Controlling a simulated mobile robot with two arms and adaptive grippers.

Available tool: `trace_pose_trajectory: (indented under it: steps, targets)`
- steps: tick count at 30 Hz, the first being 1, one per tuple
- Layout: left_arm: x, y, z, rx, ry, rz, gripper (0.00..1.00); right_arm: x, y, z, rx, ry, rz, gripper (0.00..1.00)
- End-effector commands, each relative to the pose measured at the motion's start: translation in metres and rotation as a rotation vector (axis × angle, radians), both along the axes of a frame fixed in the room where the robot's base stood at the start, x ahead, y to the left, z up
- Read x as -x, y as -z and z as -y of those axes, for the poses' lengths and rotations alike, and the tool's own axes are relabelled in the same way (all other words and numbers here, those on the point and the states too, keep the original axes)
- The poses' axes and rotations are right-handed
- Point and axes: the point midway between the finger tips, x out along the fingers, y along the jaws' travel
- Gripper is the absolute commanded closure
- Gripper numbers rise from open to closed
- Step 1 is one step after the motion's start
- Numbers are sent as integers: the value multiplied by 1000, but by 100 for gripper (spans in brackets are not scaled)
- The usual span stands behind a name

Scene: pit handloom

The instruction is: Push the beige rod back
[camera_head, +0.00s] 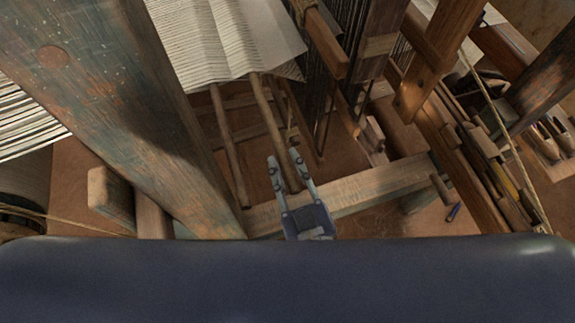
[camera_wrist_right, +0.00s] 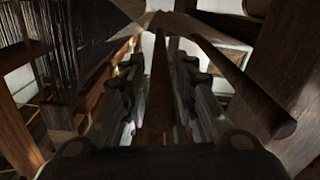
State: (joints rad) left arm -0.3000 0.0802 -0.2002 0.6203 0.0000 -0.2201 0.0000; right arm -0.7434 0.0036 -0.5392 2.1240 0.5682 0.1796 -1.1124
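Two light brown rods hang side by side under the cloth. The one on the right, the beige rod (camera_head: 264,112), runs down between the fingers of my right gripper (camera_head: 285,160). In the right wrist view the same rod (camera_wrist_right: 158,85) lies lengthwise between the two fingers of the gripper (camera_wrist_right: 156,78). The fingers stand apart on either side of it, and I cannot tell whether either one touches it. The second rod (camera_head: 228,145) hangs to the left, outside the gripper. My left gripper is not in view.
White striped cloth (camera_head: 215,45) hangs above the rods. A thick wooden post (camera_head: 110,110) slants down on the left. A pale crossbeam (camera_head: 365,188) passes behind the gripper. Dark heddle threads and more loom beams stand to the right.

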Motion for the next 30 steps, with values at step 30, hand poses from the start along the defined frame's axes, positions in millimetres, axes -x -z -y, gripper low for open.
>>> trace_pose_trajectory:
  steps: [30]
  targets:
    - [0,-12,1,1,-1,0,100,17,0,-50,-2,-6,-3,64]
